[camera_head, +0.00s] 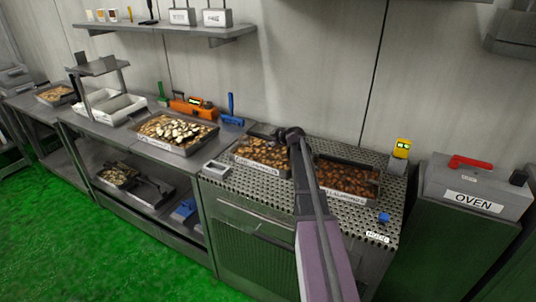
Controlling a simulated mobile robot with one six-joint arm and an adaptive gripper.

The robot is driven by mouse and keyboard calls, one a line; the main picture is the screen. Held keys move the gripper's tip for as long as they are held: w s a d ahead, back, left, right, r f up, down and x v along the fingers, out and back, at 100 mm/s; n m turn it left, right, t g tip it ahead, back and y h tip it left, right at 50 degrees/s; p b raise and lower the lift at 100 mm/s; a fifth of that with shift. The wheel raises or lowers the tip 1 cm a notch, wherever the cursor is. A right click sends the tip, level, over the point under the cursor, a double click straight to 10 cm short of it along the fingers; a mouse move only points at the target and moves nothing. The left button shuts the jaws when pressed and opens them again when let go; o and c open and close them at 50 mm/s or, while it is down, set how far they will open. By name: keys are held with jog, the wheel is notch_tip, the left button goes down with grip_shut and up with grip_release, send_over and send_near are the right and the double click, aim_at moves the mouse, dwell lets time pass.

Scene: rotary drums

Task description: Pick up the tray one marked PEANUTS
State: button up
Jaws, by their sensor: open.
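Two dark trays of nuts sit on the perforated worktop in the middle. The left tray (236,153) holds light brown nuts and has a pale front label too small to read, so I cannot confirm it says PEANUTS. The right tray (378,188) holds darker nuts, and its label seems to read ALMONDS. My gripper (281,133) is at the back right of the left tray, at the far end of my arm. It is open, with no object visible in it. My arm hides the gap between the two trays.
Another tray (140,138) of mixed pieces stands on the left bench, with an orange device (192,107) behind it. A small grey box (216,169) lies left of the trays. A yellow-topped device (402,148) and the OVEN unit (474,187) stand right.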

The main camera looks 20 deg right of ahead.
aim_at(268, 138)
jog(key=shift+d+b+x, duration=0.15)
jog(key=shift+b+x, duration=0.45)
jog(key=shift+x, duration=0.4)
jog(key=shift+d+b+x, duration=0.15)
jog(key=shift+b+x, duration=0.4)
jog(key=shift+x, duration=0.45)
jog(key=shift+w+a, duration=0.25)
jog(key=shift+a+b, duration=0.1)
jog(key=shift+b, duration=0.2)
grip_shut()
